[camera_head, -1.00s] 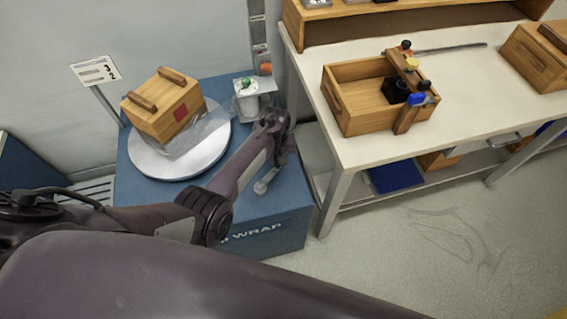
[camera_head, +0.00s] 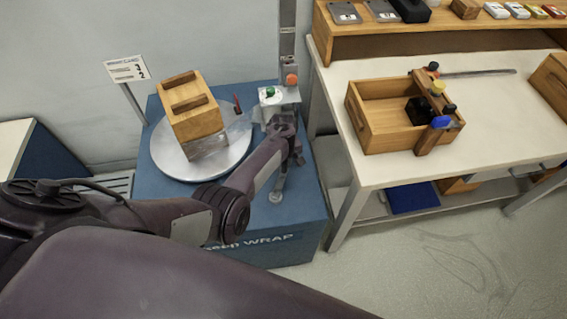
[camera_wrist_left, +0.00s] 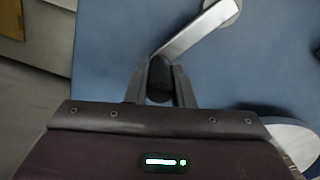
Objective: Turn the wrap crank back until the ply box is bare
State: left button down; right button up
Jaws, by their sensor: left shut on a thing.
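The ply box (camera_head: 192,107), wooden with two handle bars on its lid, sits on the round grey turntable (camera_head: 170,160). Clear film (camera_head: 238,130) shows around its lower part and runs toward the roll post (camera_head: 270,96). The blue stand below reads "WRAP". My left gripper (camera_head: 294,158) is at the right of the stand. In the left wrist view, it (camera_wrist_left: 160,82) is shut on the dark knob of the crank, whose metal arm (camera_wrist_left: 195,30) runs up and right to its hub. In the head view, the crank hub (camera_head: 276,197) shows below the gripper. My right gripper is not in view.
A white workbench (camera_head: 400,170) stands at the right with an open wooden box (camera_head: 375,135) carrying clamp-like parts. A sign card (camera_head: 127,68) stands behind the turntable at the left. A tall post (camera_head: 287,40) rises behind the roll.

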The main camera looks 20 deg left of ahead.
pick_arm(q)
jog(key=shift+d, duration=0.3)
jog(key=c, duration=1.3)
grip_release()
jog(key=shift+o, duration=0.2)
jog(key=shift+a, duration=0.1)
notch_tip(320, 180, up, 8)
jog(key=shift+f+p, duration=0.1)
jog(key=shift+p, duration=0.6)
